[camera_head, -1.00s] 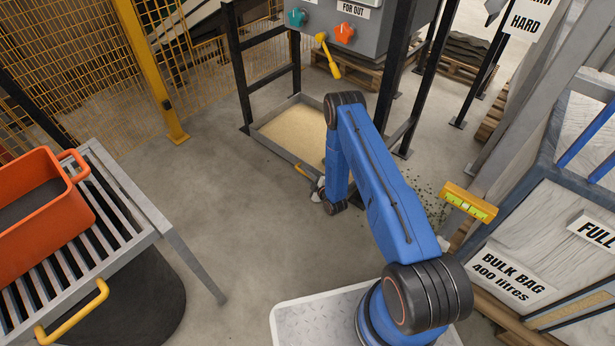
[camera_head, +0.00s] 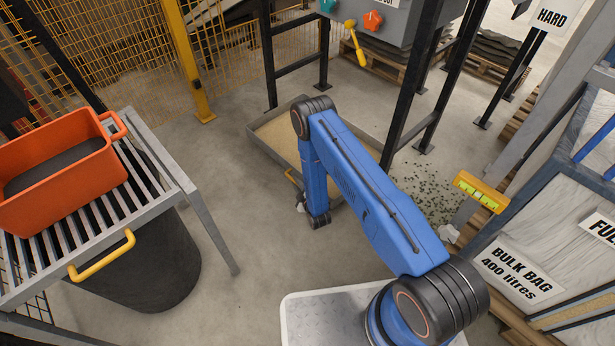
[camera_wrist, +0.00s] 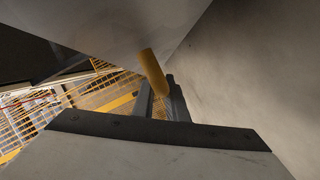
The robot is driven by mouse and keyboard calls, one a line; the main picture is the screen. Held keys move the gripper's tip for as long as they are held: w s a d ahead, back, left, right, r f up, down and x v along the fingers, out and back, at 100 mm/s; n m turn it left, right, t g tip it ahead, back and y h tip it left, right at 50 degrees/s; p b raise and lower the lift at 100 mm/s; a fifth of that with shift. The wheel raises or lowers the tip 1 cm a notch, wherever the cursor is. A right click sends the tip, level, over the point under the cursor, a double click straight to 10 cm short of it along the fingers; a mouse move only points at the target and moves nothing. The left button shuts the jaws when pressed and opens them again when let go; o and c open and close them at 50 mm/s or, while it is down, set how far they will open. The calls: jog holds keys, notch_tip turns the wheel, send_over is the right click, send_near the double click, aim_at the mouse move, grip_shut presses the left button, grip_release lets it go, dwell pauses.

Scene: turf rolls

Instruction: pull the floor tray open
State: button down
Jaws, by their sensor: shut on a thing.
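The floor tray (camera_head: 268,152) is a low grey tray with sand-coloured material in it. It lies on the floor, its front end standing out from between the legs of the black stand. Its yellow handle (camera_head: 291,177) is on the front wall, partly hidden by my arm. My gripper (camera_head: 301,202) is low at this front wall and shut on the handle. The wrist view shows the yellow handle (camera_wrist: 153,72) at the ends of my gripper's fingers (camera_wrist: 162,95). My blue arm hides part of the tray's right side.
A grey box with a yellow lever (camera_head: 355,43) is above the tray on the black stand (camera_head: 268,60). An orange crate (camera_head: 60,170) sits on a slatted table at left, a dark bin (camera_head: 150,265) below. A bulk bag (camera_head: 515,270) stands at right. Floor left of the tray is clear.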

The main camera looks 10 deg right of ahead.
jog(key=shift+s+a, duration=0.9)
jog(key=shift+a, duration=0.3)
jog(key=shift+s+a, duration=0.9)
jog(key=shift+a, duration=0.25)
jog(key=c, duration=1.8)
grip_release()
jog(key=shift+o, duration=0.2)
jog(key=v, duration=1.7)
jog(key=shift+r, duration=0.2)
